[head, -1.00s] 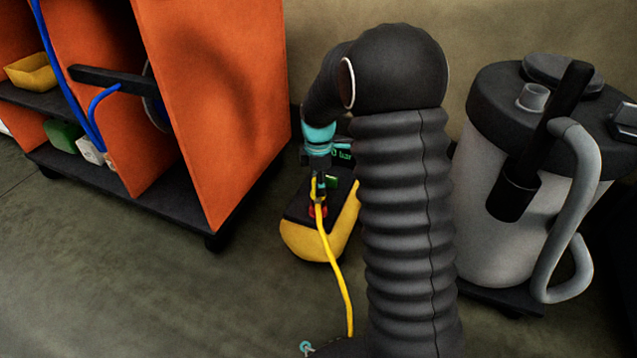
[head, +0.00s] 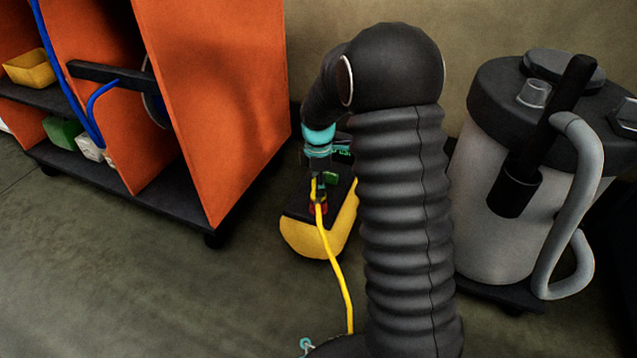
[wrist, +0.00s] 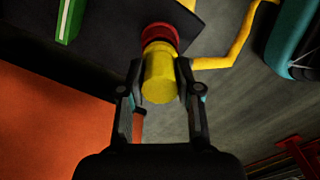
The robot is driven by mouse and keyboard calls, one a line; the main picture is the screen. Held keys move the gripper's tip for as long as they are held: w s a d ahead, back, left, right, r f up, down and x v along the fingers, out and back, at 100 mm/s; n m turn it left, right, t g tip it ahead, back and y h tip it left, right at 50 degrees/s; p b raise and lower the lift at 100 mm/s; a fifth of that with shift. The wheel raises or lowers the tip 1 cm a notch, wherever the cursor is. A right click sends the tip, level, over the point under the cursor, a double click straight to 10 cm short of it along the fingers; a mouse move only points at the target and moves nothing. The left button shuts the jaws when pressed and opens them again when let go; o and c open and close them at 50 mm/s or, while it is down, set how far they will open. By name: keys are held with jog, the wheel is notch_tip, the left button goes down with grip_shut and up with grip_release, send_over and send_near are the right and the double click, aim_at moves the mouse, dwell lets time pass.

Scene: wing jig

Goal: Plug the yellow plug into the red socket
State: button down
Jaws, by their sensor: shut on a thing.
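The yellow plug (wrist: 160,82) is between the two fingers of my gripper (wrist: 160,92) in the wrist view, and the gripper is shut on it. The far end of the plug meets the red socket (wrist: 160,33), in line with it; how deep it sits is hidden. A yellow cable (head: 337,272) leads from the plug down to the floor side. In the head view my gripper (head: 318,190) is small and points down at the red socket (head: 318,209) on top of a black and yellow unit (head: 312,240).
An orange shelf unit (head: 220,100) with black shelves stands at the left. A grey canister with a black lid (head: 500,200) and hose stands at the right. A green part (wrist: 70,20) sits beside the socket. Open floor (head: 150,290) lies in front.

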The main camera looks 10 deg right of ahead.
jog(key=shift+f, duration=0.25)
jog(key=c, duration=0.7)
grip_release()
notch_tip(320, 180, up, 12)
jog(key=shift+r, duration=0.1)
